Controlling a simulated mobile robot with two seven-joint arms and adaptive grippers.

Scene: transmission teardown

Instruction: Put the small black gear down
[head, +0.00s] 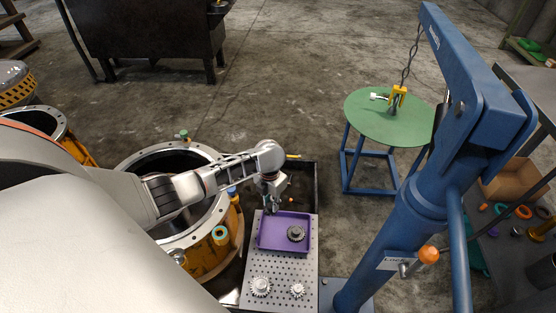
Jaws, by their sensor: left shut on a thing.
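My left gripper (272,207) hangs over the upper left part of the purple tray (262,243). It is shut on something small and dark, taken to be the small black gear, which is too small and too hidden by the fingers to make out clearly. A dark gear (296,233) with a raised hub lies in the right part of the tray, apart from the gripper. I cannot tell whether the held thing touches the tray. My right gripper is not in view.
The tray sits on a perforated grey plate (279,268). Two pale gears, one left (260,287) and one right (297,290), lie on its near part. A large round housing (215,158) stands left, a blue crane (420,205) right. A green round table (370,122) stands farther back.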

